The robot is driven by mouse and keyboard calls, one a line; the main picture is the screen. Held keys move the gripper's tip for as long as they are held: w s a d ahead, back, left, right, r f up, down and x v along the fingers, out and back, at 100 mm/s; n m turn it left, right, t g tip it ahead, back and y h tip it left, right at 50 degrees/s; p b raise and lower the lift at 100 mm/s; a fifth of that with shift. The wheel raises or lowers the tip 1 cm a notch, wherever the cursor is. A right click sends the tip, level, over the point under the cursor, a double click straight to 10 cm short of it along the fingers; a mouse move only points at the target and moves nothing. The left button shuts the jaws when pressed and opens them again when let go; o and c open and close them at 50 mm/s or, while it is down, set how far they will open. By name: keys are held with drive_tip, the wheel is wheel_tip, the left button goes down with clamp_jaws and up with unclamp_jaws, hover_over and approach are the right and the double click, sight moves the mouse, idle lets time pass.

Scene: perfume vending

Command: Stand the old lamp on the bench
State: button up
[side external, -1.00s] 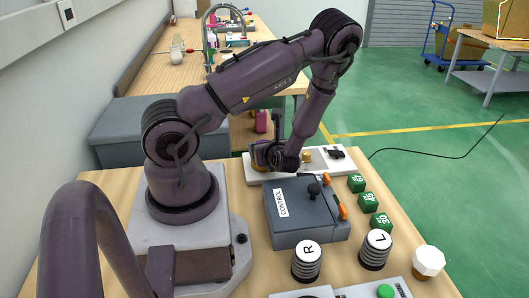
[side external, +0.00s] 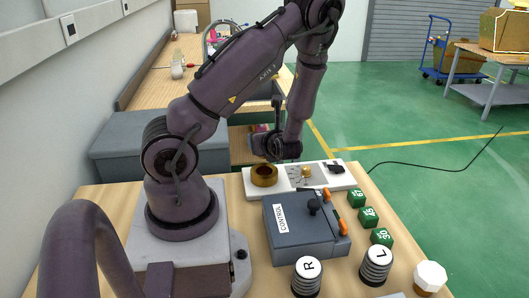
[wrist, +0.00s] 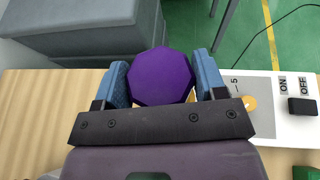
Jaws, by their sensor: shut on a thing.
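The old lamp appears to be the purple eight-sided piece (wrist: 161,77) in the wrist view, seen from above. My gripper (side external: 268,146) is shut on it, with a blue finger on each side. In the side view I hold it above a brass ring-shaped socket (side external: 264,177) on the white panel (side external: 318,184), clear of it. The socket is open and empty on top. My gripper hides most of the lamp in that view. The bench (side external: 105,218) is a light wood top around the panel and my base.
A grey control box (side external: 296,224) stands in front of the panel. Green numbered blocks (side external: 369,217), black-and-white cylinders marked R (side external: 307,277) and L (side external: 376,265), and a white faceted piece (side external: 430,276) are at the right and front. A grey box (side external: 140,140) stands behind the bench.

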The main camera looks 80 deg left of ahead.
drive_tip(key=shift+r, duration=1.15)
drive_tip(key=shift+w+d, duration=0.1)
drive_tip(key=shift+w, duration=0.1)
drive_tip(key=w+d+m+t+h, duration=0.2)
drive_tip(key=w+d+m+t, duration=0.35)
drive_tip(key=w+d, duration=0.35)
drive_tip(key=w+d+m+t+h, duration=0.1)
drive_tip(key=w+d+m+t, duration=0.45)
drive_tip(key=d, duration=0.65)
drive_tip(key=d+m+t+h, duration=0.4)
drive_tip(key=d+m+h, duration=0.8)
drive_tip(key=d, duration=1.4)
drive_tip(key=shift+h, duration=0.7)
drive_tip(key=w+d+f, duration=0.2)
drive_tip(key=w, duration=0.1)
drive_tip(key=w+d+f, duration=0.2)
drive_tip(key=w+f, duration=0.1)
drive_tip(key=w, duration=0.1)
drive_tip(key=w+d+f, duration=0.2)
drive_tip(key=w+d, duration=0.1)
drive_tip(key=shift+w+d+f, duration=0.1)
drive_tip(key=shift+w+f, duration=0.15)
drive_tip(key=shift+f, duration=0.15)
drive_tip(key=shift+w+d+f, duration=0.25)
drive_tip(key=shift+w+f, duration=0.15)
drive_tip(key=shift+f, duration=0.1)
drive_tip(key=shift+w+f+n, duration=0.1)
drive_tip(key=shift+f+n, duration=0.2)
drive_tip(key=shift+f, duration=1.35)
